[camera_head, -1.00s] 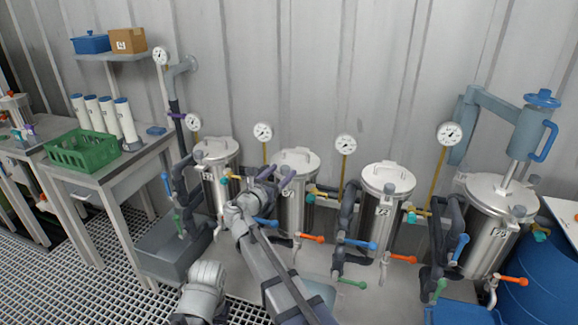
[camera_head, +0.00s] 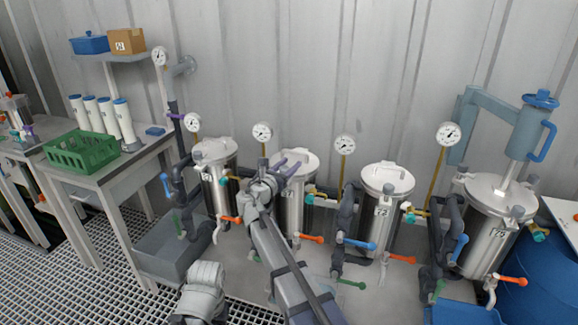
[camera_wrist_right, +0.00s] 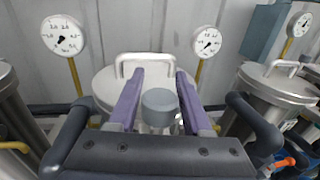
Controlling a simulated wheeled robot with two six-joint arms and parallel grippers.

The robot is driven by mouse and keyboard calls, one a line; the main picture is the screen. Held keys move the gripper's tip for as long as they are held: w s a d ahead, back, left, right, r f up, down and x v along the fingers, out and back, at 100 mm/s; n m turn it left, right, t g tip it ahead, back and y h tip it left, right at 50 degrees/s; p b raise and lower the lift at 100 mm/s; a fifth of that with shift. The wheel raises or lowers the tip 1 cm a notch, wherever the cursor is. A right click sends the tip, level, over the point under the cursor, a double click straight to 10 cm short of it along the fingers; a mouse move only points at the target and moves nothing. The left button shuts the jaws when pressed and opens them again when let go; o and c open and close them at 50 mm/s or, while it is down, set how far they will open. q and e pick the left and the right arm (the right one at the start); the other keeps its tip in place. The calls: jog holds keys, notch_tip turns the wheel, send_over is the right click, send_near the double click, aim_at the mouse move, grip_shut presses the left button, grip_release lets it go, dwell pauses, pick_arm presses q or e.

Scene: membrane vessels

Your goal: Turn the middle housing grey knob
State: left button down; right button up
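The steel housing (camera_head: 294,205) second from the left has a pale lid with a white handle (camera_wrist_right: 146,60). Its grey knob (camera_wrist_right: 160,104) shows at the near edge of the lid in the right wrist view. My right gripper (camera_head: 287,167) is over this lid in the head view. In the right wrist view its two purple fingers (camera_wrist_right: 158,92) are apart, one on each side of the grey knob. I cannot tell whether the right finger touches it. In the head view the knob is hidden by the gripper. My left gripper is not in view.
Similar housings stand to the left (camera_head: 217,180) and right (camera_head: 384,205), with a larger one (camera_head: 485,235) at far right. Pressure gauges (camera_head: 262,131) rise behind them. Dark pipes and colored valve levers (camera_head: 360,244) crowd the front. A table with a green crate (camera_head: 82,152) stands at left.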

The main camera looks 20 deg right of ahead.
aim_at(280, 168)
grip_shut()
